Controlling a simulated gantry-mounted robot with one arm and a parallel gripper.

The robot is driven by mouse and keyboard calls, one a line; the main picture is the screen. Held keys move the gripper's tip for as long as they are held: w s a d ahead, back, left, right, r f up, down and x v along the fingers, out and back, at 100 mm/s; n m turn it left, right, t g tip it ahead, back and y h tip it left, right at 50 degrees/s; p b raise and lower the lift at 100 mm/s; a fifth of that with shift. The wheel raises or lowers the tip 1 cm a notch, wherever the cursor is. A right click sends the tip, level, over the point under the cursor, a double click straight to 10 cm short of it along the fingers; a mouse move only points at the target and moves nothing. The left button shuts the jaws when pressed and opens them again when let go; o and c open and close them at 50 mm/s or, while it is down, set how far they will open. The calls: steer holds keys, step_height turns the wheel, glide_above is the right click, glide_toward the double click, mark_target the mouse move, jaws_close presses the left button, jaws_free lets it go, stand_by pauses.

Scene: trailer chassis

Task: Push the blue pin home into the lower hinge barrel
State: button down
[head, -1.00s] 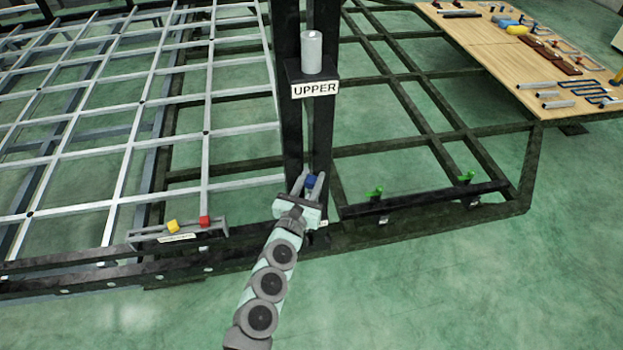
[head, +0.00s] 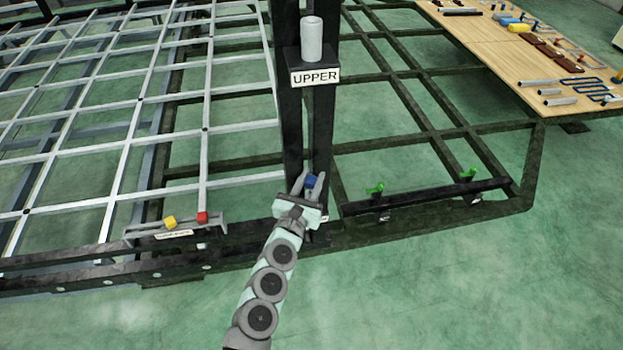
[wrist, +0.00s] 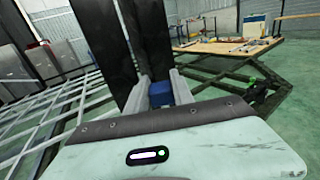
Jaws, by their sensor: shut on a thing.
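The blue pin (head: 311,181) shows as a blue head between the two fingers of my gripper (head: 307,180), at the lower part of the black post (head: 322,140). My gripper is shut on it. In the wrist view the blue pin (wrist: 160,94) sits between the grey fingers of my gripper (wrist: 161,88), in front of the dark posts. The lower hinge barrel is hidden behind my gripper, so I cannot tell how deep the pin sits. The upper barrel (head: 312,40) is a light grey cylinder standing on a bracket labelled UPPER (head: 315,77).
A rack (head: 150,235) at left holds a yellow piece (head: 169,222) and a red piece (head: 202,217). Green clamps (head: 375,189) stand on a black bar at right. A wooden table (head: 480,45) with tools is at the back right. Open green floor lies in front.

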mark_target(312, 188)
steer(key=shift+f+b, duration=1.75)
steer(key=c, duration=1)
jaws_free()
steer(key=shift+r, duration=0.1)
steer(key=p+v, duration=0.1)
steer(key=v, duration=0.9)
steer(key=shift+s+a, duration=0.1)
steer(key=shift+s, duration=0.3)
